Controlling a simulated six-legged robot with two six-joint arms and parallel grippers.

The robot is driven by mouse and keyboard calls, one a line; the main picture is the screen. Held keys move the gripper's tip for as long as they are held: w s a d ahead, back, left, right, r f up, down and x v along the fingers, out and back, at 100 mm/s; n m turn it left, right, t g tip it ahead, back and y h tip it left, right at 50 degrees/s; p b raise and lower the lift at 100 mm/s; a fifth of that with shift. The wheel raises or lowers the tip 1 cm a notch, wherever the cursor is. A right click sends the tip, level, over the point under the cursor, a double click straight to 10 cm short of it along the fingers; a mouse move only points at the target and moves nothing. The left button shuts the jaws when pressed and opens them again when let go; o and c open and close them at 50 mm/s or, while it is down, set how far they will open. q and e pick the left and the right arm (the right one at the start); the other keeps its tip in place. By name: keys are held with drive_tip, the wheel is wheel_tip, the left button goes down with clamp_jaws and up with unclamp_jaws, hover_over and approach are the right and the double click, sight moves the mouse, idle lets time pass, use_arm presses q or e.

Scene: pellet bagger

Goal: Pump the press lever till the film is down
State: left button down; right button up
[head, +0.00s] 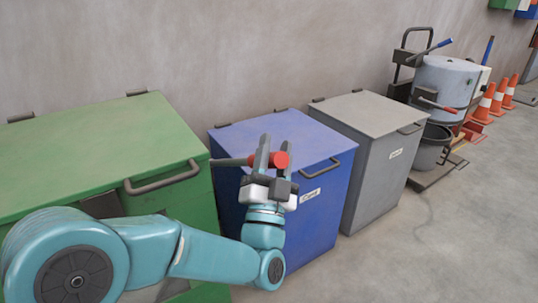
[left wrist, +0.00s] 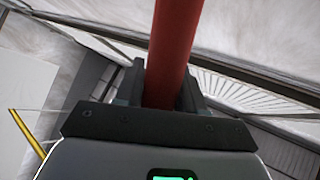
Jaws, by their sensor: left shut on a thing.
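The press lever shows in the head view as a grey rod (head: 230,162) with a red grip (head: 282,159) at its right end. It lies about level, and its left end meets the edge of the green box, so I cannot tell what it is fixed to. My left gripper (head: 270,160) points up with its fingers shut around the red grip. In the left wrist view the red grip (left wrist: 176,45) runs between the two dark jaws (left wrist: 162,88). The film cannot be made out. My right gripper is out of view.
A green box (head: 90,150) stands at the left, then a blue bin (head: 325,215) close behind my gripper and a grey bin (head: 385,165). A drum machine (head: 445,80), a dark bucket (head: 430,150) and orange cones (head: 485,103) stand farther right. The floor (head: 450,240) at front right is clear.

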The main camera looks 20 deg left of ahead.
use_arm(q)
drive_tip(key=shift+s+d+f, duration=0.15)
drive_tip(key=shift+d+f, duration=0.05)
drive_tip(key=shift+f, duration=0.2)
drive_tip(key=c, duration=0.8)
unclamp_jaws()
drive_tip(key=shift+b, duration=0.3)
